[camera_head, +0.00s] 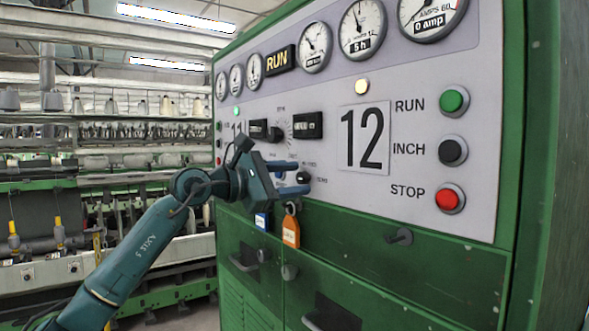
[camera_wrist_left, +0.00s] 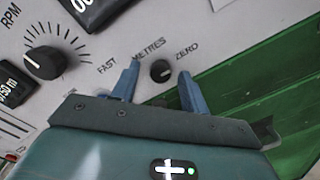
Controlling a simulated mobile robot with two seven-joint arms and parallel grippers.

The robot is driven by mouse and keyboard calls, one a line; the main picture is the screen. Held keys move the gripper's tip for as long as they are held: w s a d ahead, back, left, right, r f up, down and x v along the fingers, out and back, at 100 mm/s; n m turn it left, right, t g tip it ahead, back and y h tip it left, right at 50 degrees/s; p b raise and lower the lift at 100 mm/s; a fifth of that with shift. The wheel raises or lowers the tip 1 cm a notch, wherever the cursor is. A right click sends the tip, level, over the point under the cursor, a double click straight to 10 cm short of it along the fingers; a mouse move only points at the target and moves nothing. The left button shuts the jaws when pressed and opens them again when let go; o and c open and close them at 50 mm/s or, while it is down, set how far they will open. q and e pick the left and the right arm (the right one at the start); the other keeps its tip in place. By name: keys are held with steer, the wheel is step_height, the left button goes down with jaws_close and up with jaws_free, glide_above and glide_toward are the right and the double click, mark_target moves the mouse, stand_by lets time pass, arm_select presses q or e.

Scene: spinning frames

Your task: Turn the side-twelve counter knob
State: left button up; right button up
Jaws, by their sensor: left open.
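The counter knob (camera_head: 304,178) is a small black knob on the pale grey panel, left of the large "12". In the left wrist view the knob (camera_wrist_left: 161,71) sits between the words METRES and ZERO. My left gripper (camera_head: 300,176) is open, with its blue fingers pointing at the panel. In the left wrist view the left gripper (camera_wrist_left: 158,72) has one finger on each side of the knob, with gaps showing. I cannot tell whether the fingertips reach past the knob's face. My right gripper is not in view.
A larger black RPM knob (camera_wrist_left: 45,62) and a dark counter window (camera_head: 308,125) are close by. An orange tag (camera_head: 290,231) hangs below the gripper. Green RUN (camera_head: 454,101), black INCH (camera_head: 453,151) and red STOP (camera_head: 450,198) buttons are at right. Green cabinet doors (camera_head: 420,270) lie below.

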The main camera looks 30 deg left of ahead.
arm_select(q)
steer(key=shift+w+d, duration=0.2)
steer(key=shift+w, duration=0.2)
steer(key=shift+c, duration=0.3)
jaws_close()
